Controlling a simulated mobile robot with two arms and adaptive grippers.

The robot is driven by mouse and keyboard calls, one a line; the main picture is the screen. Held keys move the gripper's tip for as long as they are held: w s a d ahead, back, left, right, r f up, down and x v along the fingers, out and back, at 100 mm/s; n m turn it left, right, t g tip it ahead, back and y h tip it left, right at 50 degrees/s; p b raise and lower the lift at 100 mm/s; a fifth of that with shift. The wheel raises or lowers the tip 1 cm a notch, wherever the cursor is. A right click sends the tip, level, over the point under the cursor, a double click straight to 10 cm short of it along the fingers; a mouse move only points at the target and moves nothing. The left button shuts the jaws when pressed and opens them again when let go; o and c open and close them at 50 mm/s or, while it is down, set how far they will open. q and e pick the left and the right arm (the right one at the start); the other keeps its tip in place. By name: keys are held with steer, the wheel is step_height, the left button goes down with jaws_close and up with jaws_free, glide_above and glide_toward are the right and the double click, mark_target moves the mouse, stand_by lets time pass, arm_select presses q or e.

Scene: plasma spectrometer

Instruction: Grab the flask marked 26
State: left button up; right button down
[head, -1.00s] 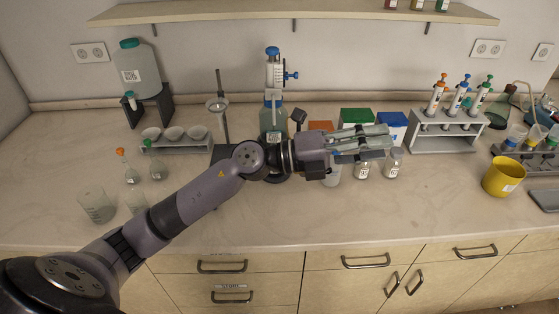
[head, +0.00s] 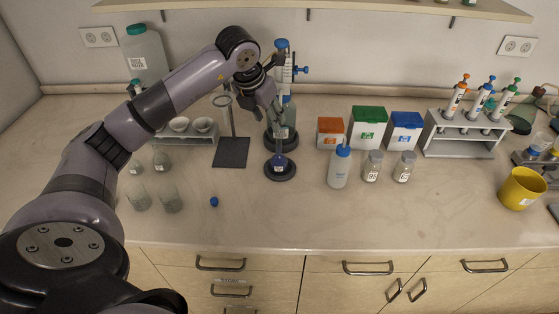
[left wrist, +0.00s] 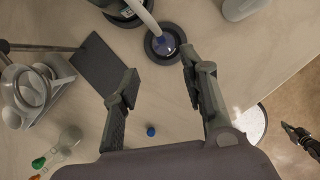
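Clear flasks (head: 161,161) stand at the left, partly behind my arm; no 26 is readable. A dark jointed part, probably my right gripper (left wrist: 302,140), shows at the right edge.
A blue cap (head: 214,202) lies on the counter. A wash bottle (head: 339,168) and two labelled jars (head: 372,167) stand right of the flask. A ring stand (head: 231,152) is at its left. The front counter is mostly clear.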

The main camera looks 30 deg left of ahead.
mark_target(277, 138)
arm_select(q)
steer(key=p+x, duration=0.2)
steer(key=x, duration=0.5)
steer(key=shift+w, duration=0.15)
steer(key=shift+w+f+p, duration=0.15)
steer(key=shift+f+p, duration=0.25)
steer(key=shift+p, duration=0.05)
steer(key=p+x, duration=0.2)
steer(key=x, duration=0.1)
steer(key=shift+w+d+f, duration=0.1)
steer(key=shift+f, duration=0.15)
steer(key=shift+w+f, duration=0.2)
steer(key=shift+f, duration=0.3)
steer(key=shift+c, duration=0.6)
steer(key=c, duration=0.8)
jaws_close()
